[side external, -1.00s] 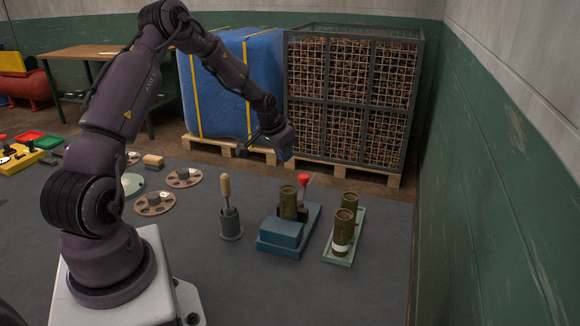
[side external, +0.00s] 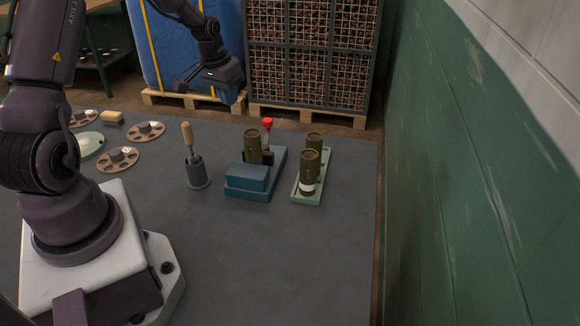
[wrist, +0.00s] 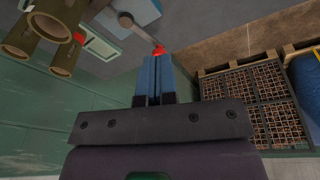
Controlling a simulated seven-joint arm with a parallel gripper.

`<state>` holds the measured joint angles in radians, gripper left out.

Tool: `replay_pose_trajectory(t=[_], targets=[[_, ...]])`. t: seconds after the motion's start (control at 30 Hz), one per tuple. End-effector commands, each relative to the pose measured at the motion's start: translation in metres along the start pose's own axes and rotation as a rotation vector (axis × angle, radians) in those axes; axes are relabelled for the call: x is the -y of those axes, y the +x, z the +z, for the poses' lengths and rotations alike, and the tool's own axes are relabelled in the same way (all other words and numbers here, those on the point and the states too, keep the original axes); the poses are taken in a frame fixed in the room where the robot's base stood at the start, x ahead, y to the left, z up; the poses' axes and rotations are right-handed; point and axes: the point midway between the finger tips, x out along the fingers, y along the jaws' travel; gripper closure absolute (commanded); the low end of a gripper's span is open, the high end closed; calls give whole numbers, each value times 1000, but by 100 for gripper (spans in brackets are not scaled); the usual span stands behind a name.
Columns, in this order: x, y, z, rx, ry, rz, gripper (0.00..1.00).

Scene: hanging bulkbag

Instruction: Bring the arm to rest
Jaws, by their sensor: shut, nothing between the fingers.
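My gripper (side external: 232,95) hangs in the air above the back of the grey table (side external: 260,240), in front of the blue wrapped load. In the wrist view its two blue fingers (wrist: 153,80) lie together, shut and empty. The blue fixture (side external: 248,178) stands below and nearer the camera, holding an olive cylinder (side external: 252,147). Its red-knobbed lever (side external: 267,123) is upright. In the wrist view the red knob (wrist: 158,49) shows just past the fingertips, with no contact that I can make out.
Two olive cylinders (side external: 309,168) stand on a pale green tray (side external: 308,198). A wooden-handled tool (side external: 188,138) stands in a grey holder (side external: 197,173). Brown discs (side external: 118,159) lie at left. A wire crate (side external: 310,60) and the blue load (side external: 170,50) stand behind; a green wall (side external: 470,190) is at right.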

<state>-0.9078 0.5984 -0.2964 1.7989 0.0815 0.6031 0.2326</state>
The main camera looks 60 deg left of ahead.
Motion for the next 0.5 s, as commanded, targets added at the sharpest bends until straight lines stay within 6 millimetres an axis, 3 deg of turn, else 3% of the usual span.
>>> replay_pose_trajectory(t=[0.27, 0.5], targets=[[-71, -82, 56, 58, 35, -71, 100], [-129, -148, 122, 2, 102, -93, 100]])
